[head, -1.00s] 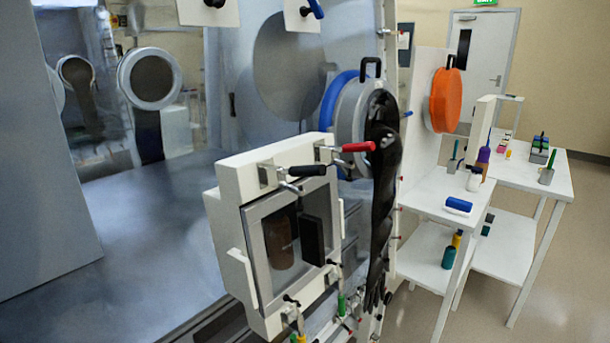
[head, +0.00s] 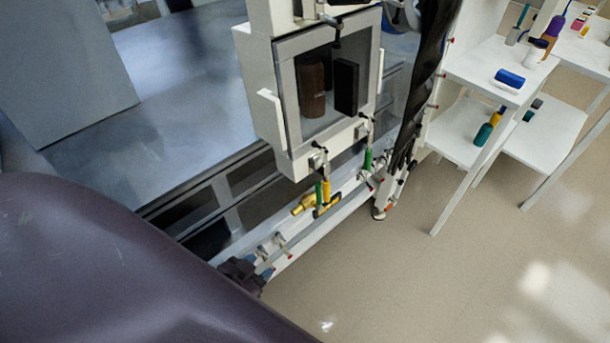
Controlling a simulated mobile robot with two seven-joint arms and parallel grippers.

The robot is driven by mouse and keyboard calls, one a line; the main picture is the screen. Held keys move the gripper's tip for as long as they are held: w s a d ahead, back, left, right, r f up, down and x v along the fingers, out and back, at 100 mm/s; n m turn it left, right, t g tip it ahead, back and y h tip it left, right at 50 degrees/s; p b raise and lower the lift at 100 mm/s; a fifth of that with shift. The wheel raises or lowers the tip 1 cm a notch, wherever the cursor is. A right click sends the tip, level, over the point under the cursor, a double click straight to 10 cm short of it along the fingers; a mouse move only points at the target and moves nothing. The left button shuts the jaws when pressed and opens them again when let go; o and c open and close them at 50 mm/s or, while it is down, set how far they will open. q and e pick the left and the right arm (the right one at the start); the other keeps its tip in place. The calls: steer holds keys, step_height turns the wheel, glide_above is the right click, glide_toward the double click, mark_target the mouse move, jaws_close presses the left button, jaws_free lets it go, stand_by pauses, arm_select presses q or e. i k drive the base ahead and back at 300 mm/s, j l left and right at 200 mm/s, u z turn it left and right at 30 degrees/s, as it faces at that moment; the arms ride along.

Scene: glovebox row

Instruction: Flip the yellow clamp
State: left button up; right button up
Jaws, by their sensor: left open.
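The yellow clamp (head: 326,190) shows as a short yellow handle pointing down below the lower edge of the white windowed box (head: 285,120). A green handle (head: 318,193) hangs right beside it on the left, and another green handle (head: 367,160) hangs farther right. My left gripper (head: 268,256) is low in the picture, below and to the left of the yellow clamp and apart from it. It is open, small and partly hard to make out against the rail. My right gripper is not in view.
A white rail (head: 310,232) runs below the box, with a yellow fitting (head: 303,204) on it close to the clamp. A black glove (head: 425,85) hangs at right. White shelves (head: 460,150) stand farther right. The floor (head: 400,280) in front is clear.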

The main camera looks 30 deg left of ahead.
mark_target(326, 193)
steer(key=l+u, duration=0.15)
steer(key=u, duration=0.35)
steer(key=i+l+u, duration=0.1)
steer(key=u, duration=0.4)
steer(key=k+l, duration=0.05)
steer(key=l, duration=0.05)
